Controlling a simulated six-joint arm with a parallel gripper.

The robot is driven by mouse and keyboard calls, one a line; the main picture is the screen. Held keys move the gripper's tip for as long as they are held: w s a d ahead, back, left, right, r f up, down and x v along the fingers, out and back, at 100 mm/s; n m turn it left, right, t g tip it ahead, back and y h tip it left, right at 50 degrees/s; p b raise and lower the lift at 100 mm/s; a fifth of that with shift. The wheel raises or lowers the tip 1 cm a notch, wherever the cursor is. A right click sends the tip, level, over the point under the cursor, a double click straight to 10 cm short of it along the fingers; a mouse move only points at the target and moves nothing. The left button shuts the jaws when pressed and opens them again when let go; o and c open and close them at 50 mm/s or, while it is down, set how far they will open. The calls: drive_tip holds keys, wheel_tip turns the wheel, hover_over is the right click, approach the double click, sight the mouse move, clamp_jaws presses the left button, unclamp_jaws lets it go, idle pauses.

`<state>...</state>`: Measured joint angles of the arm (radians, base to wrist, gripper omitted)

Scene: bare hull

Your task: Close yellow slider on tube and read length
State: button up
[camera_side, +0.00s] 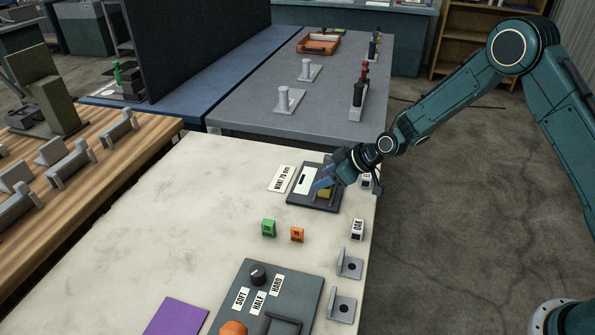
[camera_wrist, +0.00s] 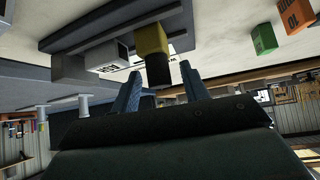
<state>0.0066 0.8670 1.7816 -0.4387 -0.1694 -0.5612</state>
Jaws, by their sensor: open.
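The yellow slider (camera_side: 324,193) sits on the dark gauge base (camera_side: 309,206), beside a white panel (camera_side: 306,181) with a black mark. My gripper (camera_side: 326,184) is at the slider, its blue fingers partly covering it. In the wrist view the yellow slider (camera_wrist: 151,39) has a black end piece (camera_wrist: 159,73) pointing towards my open fingers. The fingers stand apart on either side of that black end; I cannot tell whether they touch it. A grey block (camera_wrist: 76,68) with a labelled white face is beside the slider. I cannot make out the tube or a length reading.
A "WANT 70 mm" card (camera_side: 282,178) lies left of the gauge. A dial panel (camera_side: 258,298) is nearer. The pale tabletop (camera_side: 190,225) is clear on the left.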

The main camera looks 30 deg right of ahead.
drive_tip(key=c, duration=0.7)
drive_tip(key=shift+w+d, duration=1.75)
drive_tip(key=shift+w, duration=0.05)
drive_tip(key=shift+c, duration=0.2)
drive_tip(key=shift+o, duration=0.9)
drive_tip(key=shift+w+d, duration=0.35)
drive_tip(key=shift+d, duration=0.1)
drive_tip(key=o, duration=0.6)
drive_tip(key=shift+w+d+r, duration=0.1)
drive_tip(key=shift+w+d, duration=0.05)
drive_tip(key=shift+c, duration=0.2)
drive_tip(key=shift+r, duration=0.1)
drive_tip(key=v, duration=1.3)
drive_tip(key=shift+s, duration=0.45)
